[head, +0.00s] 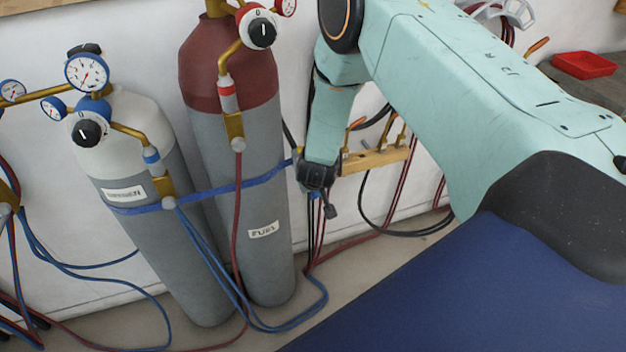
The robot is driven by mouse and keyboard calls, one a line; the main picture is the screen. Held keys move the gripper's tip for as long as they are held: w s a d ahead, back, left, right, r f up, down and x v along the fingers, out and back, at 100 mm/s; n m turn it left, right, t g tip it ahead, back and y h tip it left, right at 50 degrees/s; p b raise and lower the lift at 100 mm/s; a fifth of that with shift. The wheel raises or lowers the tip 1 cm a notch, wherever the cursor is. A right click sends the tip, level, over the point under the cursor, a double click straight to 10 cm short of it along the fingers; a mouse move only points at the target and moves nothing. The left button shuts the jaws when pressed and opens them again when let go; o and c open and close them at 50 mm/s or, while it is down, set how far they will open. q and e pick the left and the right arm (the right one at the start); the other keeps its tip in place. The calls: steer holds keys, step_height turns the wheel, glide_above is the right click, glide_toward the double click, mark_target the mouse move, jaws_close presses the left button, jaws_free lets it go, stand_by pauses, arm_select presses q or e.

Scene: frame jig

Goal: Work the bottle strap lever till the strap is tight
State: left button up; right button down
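A blue strap (236,187) runs across the fronts of two gas bottles. One is grey with a maroon top (243,130) and a FUEL label; the other is grey with a white top (165,235) and stands to its left. My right arm comes in from the right, and its black gripper (319,185) is at the strap's right end, beside the maroon-topped bottle. The gripper and forearm cover that end, so I cannot make out the strap lever or whether the fingers are closed on it. My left gripper is not in view.
Gauges (87,72) and valve knobs sit on both bottles. Red and blue hoses (236,290) hang down and loop on the floor. A wooden rack (375,158) with brass torches is on the wall behind my gripper. A red tray (584,65) is at upper right. A dark blue surface (430,300) fills the lower right.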

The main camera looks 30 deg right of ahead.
stand_by(0.3)
steer(key=c, duration=1.4)
jaws_free()
steer(key=shift+r, duration=0.1)
steer(key=v, duration=1.2)
steer(key=shift+a, duration=0.1)
